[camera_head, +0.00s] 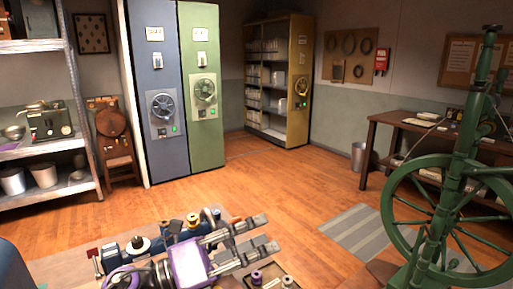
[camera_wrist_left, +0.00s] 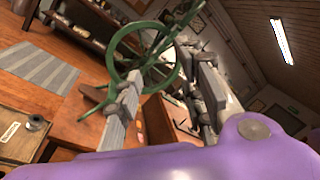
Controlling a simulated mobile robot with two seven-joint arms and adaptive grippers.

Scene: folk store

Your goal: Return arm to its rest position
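My left arm comes in at the bottom of the head view and ends in a purple-bodied left gripper (camera_head: 266,232). Its two grey fingers point right and stand apart with nothing between them. In the left wrist view the fingers of the left gripper (camera_wrist_left: 168,95) are also apart, with the green spinning wheel (camera_wrist_left: 145,55) visible beyond them. The purple gripper body fills the bottom of that view. My right gripper shows in neither view.
A blue device with spools (camera_head: 138,245) sits close behind the left gripper, and a tray with small spools (camera_head: 250,283) lies just below its fingers. The green wheel (camera_head: 390,225) stands at right. Open wooden floor (camera_head: 270,190) lies beyond.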

